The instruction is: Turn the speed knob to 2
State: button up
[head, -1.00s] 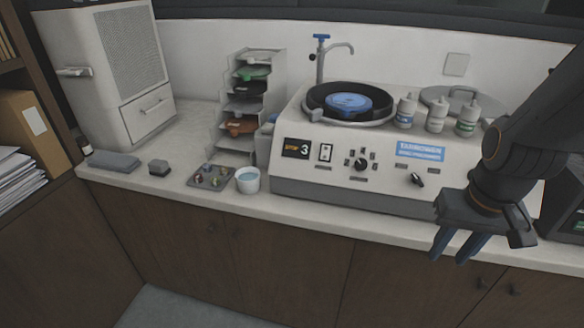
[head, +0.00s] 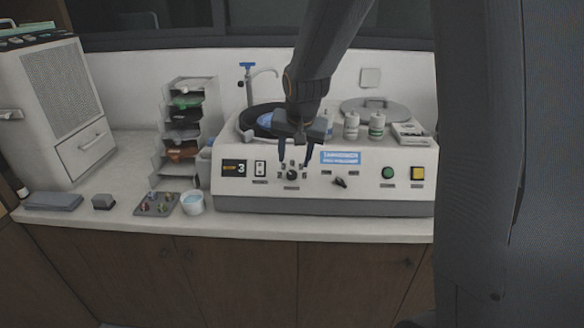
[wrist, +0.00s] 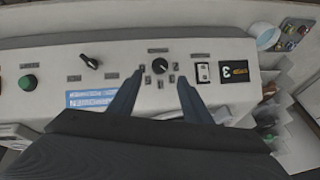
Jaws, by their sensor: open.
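The speed knob (head: 292,176) is a round black dial with small label plates around it, on the sloped front panel of the white machine (head: 225,200). It also shows in the wrist view (wrist: 159,66), between and beyond my fingertips. A small display (head: 235,169) left of the knob reads 3. My gripper (head: 295,160) is open and empty, with its two blue fingers pointing down at the panel. The fingertips are on either side of the knob in the picture; I cannot tell how far off they are. The setting that the knob's mark points to is too small to read.
A second black knob (head: 340,182), a green button (head: 388,173) and a yellow button (head: 417,174) are to the right. A rocker switch (head: 260,168) is left. White bottles (head: 376,125) stand on top. A cup (head: 193,203) sits on the counter left of the machine.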

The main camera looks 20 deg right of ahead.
aim_at(292, 174)
jog(key=shift+p+x, duration=1)
jog(key=shift+x, duration=2.65)
jog(key=shift+c, duration=0.3)
jog(key=c, duration=1)
